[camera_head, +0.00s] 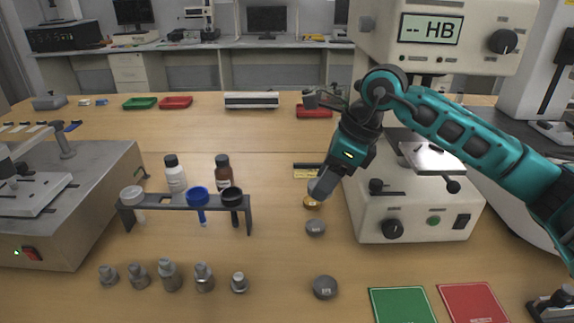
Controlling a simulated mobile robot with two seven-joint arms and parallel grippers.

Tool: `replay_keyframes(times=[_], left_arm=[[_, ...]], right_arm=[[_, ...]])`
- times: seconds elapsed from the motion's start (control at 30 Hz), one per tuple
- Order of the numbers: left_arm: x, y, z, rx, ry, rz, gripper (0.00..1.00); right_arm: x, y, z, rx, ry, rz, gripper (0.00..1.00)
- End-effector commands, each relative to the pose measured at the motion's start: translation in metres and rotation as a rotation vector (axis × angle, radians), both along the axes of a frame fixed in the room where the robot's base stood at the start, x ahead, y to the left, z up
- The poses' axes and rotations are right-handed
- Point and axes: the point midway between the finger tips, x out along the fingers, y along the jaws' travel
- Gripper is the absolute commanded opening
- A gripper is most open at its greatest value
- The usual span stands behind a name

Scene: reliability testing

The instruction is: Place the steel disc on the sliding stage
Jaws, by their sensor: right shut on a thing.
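My right gripper (320,190) hangs over the middle of the table, pointing down and left. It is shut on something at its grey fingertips. That thing is mostly hidden, and I take it for the steel disc. A brass-coloured disc (312,203) shows just below the fingertips. Two grey discs lie on the table nearer to me, one close by (316,228) and one farther forward (325,287). The machine at the left carries a pale plate (30,196), which may be the sliding stage. My left gripper is not in view.
A hardness tester (415,212) reading "HB" stands right of the gripper. Green (403,306) and red (472,303) mats lie front right.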

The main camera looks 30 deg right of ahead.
Motion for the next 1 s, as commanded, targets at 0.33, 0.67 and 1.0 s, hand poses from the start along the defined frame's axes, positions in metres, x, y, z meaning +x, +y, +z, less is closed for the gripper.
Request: replay_keyframes(times=[0.33,0.67,1.0], left_arm=[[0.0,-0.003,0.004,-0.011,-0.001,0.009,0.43],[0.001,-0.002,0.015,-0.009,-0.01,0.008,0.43],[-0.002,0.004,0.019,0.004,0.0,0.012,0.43]], right_arm=[[-0.001,0.009,0.001,0.002,-0.002,0.115,0.04],[-0.01,0.053,-0.013,0.003,-0.001,0.748,0.04],[-0.025,0.089,-0.021,-0.001,0.001,1.511,0.04]])
